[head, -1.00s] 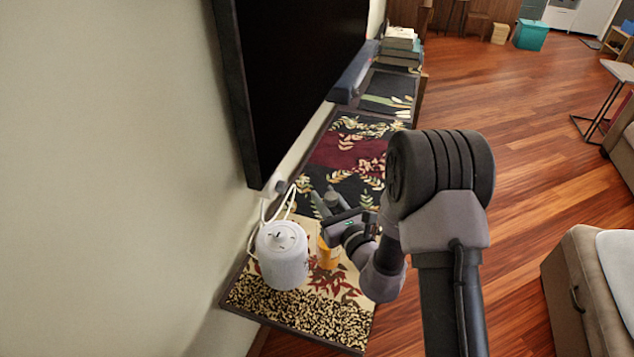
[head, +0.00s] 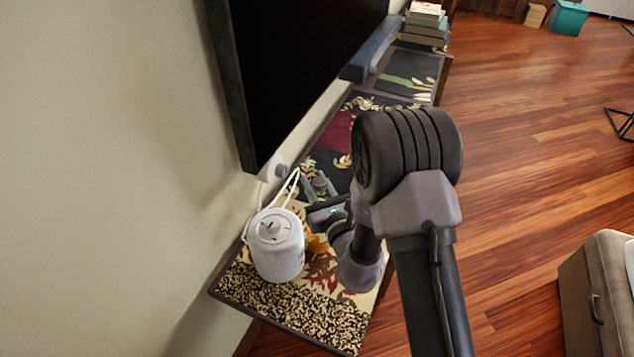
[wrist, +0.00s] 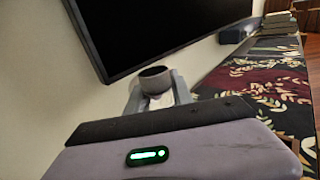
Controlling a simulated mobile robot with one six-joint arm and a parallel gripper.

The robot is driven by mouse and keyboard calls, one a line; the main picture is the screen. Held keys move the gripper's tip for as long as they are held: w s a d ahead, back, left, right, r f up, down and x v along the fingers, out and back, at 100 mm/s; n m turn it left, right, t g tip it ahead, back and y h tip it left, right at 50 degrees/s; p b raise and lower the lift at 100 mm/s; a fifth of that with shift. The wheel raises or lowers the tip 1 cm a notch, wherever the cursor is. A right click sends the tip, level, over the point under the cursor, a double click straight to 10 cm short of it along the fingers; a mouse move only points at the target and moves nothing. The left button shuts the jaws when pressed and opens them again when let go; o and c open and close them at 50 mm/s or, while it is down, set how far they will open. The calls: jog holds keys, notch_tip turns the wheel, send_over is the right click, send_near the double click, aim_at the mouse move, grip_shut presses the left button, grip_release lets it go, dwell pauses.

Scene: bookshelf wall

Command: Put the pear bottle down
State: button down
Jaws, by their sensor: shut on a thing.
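My gripper (head: 320,190) is over the patterned shelf top (head: 290,308), behind and to the right of the white lidded jar (head: 277,248).
An orange thing (head: 318,243) stands by the jar, partly hidden by my arm. A dark television (head: 300,70) overhangs the shelf at the wall. A long dark bar (head: 370,50) and stacked books (head: 426,28) lie farther back.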

jog(key=c, duration=1.1)
grip_release()
jog(key=shift+d, duration=0.1)
